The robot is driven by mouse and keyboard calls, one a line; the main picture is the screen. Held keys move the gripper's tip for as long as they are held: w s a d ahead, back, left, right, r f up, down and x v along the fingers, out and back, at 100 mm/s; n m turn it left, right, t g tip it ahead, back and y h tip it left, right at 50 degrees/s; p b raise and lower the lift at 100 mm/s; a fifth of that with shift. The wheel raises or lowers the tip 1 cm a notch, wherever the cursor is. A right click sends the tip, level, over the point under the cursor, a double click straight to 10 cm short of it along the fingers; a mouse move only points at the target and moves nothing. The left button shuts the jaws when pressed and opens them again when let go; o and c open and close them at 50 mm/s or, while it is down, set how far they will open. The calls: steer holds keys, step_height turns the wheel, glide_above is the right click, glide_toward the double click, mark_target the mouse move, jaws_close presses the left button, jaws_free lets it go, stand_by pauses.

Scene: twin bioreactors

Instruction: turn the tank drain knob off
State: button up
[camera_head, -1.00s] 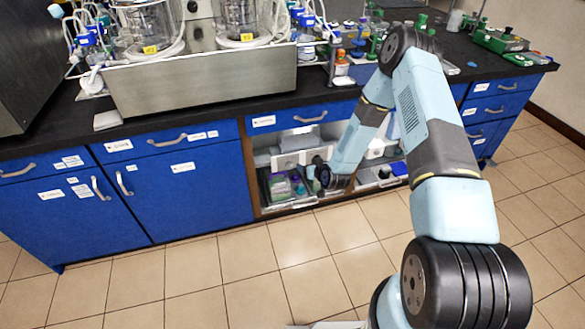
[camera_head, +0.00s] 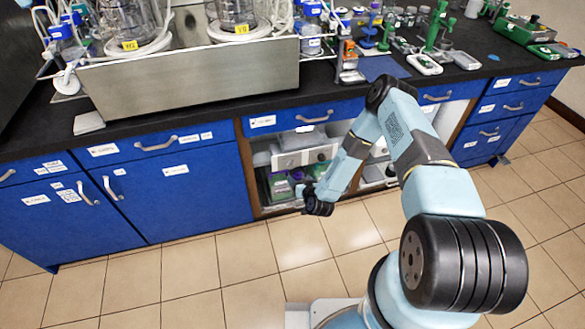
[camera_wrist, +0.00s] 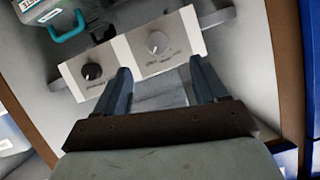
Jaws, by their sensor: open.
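A white panel (camera_wrist: 132,55) with two knobs fills the upper middle of the wrist view. A black knob (camera_wrist: 92,71) is on its left half and a pale grey knob (camera_wrist: 157,43) on its right half. The labels are too small to read, so I cannot tell which is the tank drain knob. My gripper (camera_wrist: 160,66) is open and empty. Its dark fingers point at the panel, below the pale knob and apart from it. In the head view the white panel (camera_head: 305,157) sits inside an open cabinet bay, and the end of my arm is low in front of it.
Wooden cabinet edges (camera_wrist: 290,70) frame the bay, with a blue cabinet door (camera_head: 200,190) to its left. A container with a teal handle (camera_wrist: 68,27) is at the wrist view's upper left. The black bench top (camera_head: 150,105) is above. The tiled floor (camera_head: 235,270) is clear.

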mark_target(291, 167)
steer(key=x, duration=1.2)
steer(key=shift+w+d, duration=0.1)
steer(key=shift+d, duration=0.1)
steer(key=c, duration=1.1)
steer(key=shift+o, duration=0.2)
